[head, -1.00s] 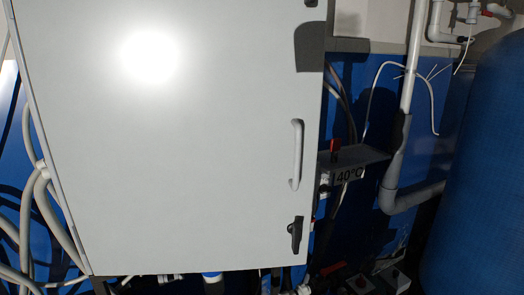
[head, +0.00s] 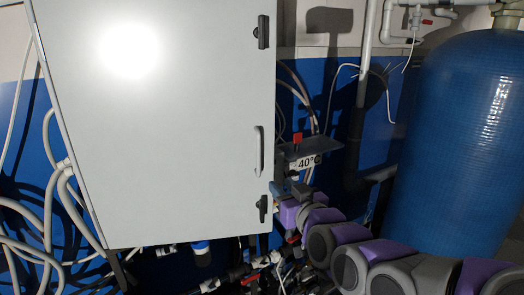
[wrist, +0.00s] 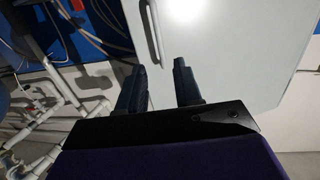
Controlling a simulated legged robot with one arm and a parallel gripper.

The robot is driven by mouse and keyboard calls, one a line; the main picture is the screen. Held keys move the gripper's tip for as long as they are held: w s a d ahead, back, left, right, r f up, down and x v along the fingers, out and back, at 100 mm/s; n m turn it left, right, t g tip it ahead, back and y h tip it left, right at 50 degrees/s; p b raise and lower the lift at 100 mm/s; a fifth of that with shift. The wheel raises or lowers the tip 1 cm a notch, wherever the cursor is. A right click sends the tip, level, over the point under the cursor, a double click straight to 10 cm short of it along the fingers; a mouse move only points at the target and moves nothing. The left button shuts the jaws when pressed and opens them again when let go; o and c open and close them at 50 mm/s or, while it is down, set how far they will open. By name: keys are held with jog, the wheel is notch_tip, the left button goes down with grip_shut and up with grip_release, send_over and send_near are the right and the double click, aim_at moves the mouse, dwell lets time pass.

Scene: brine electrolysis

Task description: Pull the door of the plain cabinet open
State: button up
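The plain cabinet (head: 170,170) is a large light grey box, and its door looks shut. A slim grey pull handle (head: 258,150) stands upright near the door's right edge, with a black latch (head: 263,31) above it and another black latch (head: 263,208) below. My arm reaches in from the lower right to the cabinet's lower right edge. In the wrist view my gripper (wrist: 159,64) has two dark fingers spread apart with nothing between them. The handle (wrist: 154,35) is ahead of the fingers there, its near end in line with the gap. It looks untouched.
A big blue tank (head: 455,140) stands at right. Pipes and fittings run below the cabinet, and loose grey hoses (head: 50,215) hang at left.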

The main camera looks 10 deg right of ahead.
aim_at(259, 154)
jog(key=shift+t, duration=0.4)
jog(key=w+a+p, duration=0.1)
jog(key=w, duration=0.4)
jog(key=w+a, duration=0.1)
jog(key=w, duration=0.5)
jog(key=w+r+p, duration=0.1)
jog(key=w, duration=0.5)
jog(key=shift+w+a+r+p, duration=0.1)
jog(key=shift+w+a+p, duration=0.05)
jog(key=shift+a+p, duration=0.25)
jog(key=shift+c, duration=0.4)
grip_shut()
